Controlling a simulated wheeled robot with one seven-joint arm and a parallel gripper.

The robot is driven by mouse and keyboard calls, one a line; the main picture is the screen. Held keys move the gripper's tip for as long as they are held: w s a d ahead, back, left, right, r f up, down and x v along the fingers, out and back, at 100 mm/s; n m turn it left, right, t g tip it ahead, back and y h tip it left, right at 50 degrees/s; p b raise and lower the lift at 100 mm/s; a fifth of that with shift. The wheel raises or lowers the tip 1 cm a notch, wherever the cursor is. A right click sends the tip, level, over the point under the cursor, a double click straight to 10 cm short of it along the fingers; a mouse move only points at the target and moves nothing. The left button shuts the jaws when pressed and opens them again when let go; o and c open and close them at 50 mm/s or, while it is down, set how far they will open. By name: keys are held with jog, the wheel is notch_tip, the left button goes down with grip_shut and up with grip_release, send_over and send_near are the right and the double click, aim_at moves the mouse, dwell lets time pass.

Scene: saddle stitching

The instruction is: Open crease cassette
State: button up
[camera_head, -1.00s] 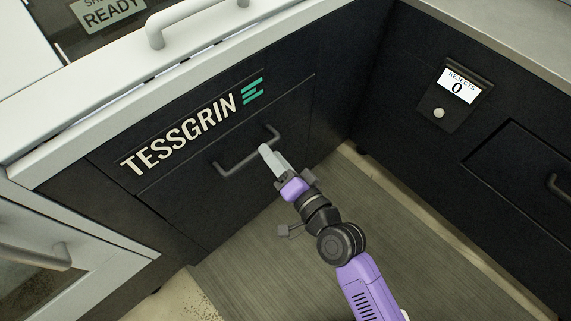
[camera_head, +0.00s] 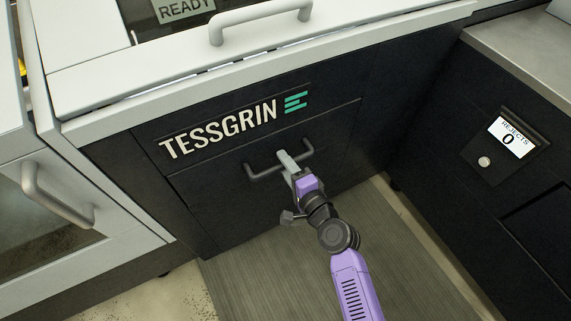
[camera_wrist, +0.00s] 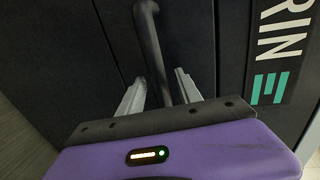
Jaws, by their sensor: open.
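The crease cassette appears to be the dark drawer front (camera_head: 215,205) below the TESSGRIN lettering; it looks shut, flush with the black cabinet. Its dark bar handle (camera_head: 262,172) runs across the upper part of the front. My gripper (camera_head: 286,158) is at the right part of this handle. In the wrist view, the handle (camera_wrist: 155,50) passes between the two grey fingers of my gripper (camera_wrist: 158,90), which are apart on either side of it. I cannot tell whether either finger touches the bar.
A white lid with a grey handle (camera_head: 262,20) is above. A white door with a handle (camera_head: 52,198) stands at left. At right, a dark cabinet carries a REJECTS display (camera_head: 510,138) reading 0. The grey floor mat (camera_head: 270,275) in front is clear.

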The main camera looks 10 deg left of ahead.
jog(key=shift+w+a, duration=0.1)
jog(key=shift+w, duration=0.05)
jog(key=shift+c, duration=0.4)
grip_shut()
jog(key=shift+f, duration=0.1)
dwell(0.9)
